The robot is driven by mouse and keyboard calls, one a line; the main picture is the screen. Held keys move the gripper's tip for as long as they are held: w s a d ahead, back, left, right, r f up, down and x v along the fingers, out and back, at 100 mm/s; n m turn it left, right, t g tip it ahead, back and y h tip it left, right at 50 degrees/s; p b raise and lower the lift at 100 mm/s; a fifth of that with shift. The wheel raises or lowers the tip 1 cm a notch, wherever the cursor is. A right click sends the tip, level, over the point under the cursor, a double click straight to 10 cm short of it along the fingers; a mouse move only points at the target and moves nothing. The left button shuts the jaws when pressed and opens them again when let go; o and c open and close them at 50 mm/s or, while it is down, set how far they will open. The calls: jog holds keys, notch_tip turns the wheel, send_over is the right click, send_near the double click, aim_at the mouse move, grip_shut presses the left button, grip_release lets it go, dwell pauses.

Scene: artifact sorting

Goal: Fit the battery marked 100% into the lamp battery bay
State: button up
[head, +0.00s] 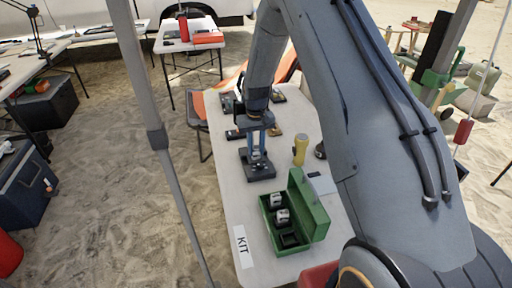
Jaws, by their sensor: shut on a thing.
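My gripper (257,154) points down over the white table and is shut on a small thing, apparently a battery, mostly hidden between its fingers. Any marking on it cannot be read. Directly below the fingertips is a dark grey device with a flat base (258,172), apparently the lamp battery bay. I cannot tell whether the held thing touches it or is inside it. An open green box (315,218) stands nearer on the table. It holds two whitish blocks, apparently batteries (276,200) (282,217), and a dark, empty-looking slot (290,239). Their markings are too small to read.
A yellow, waisted object (300,149) stands right of the device, with a small dark item (320,151) beside it. More dark items lie behind my gripper. A "KIT" label (243,246) lies at the table's left edge. A grey pole (155,130) rises left of the table.

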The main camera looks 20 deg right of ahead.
aim_at(256, 151)
jog(key=o, duration=1)
jog(key=shift+f, duration=0.1)
jog(key=shift+o, duration=0.2)
notch_tip(256, 151, up, 11)
jog(key=b, duration=0.4)
jog(key=s+r+t, duration=0.1)
jog(key=s+r, duration=0.1)
jog(key=s, duration=2.7)
jog(key=shift+r, duration=0.4)
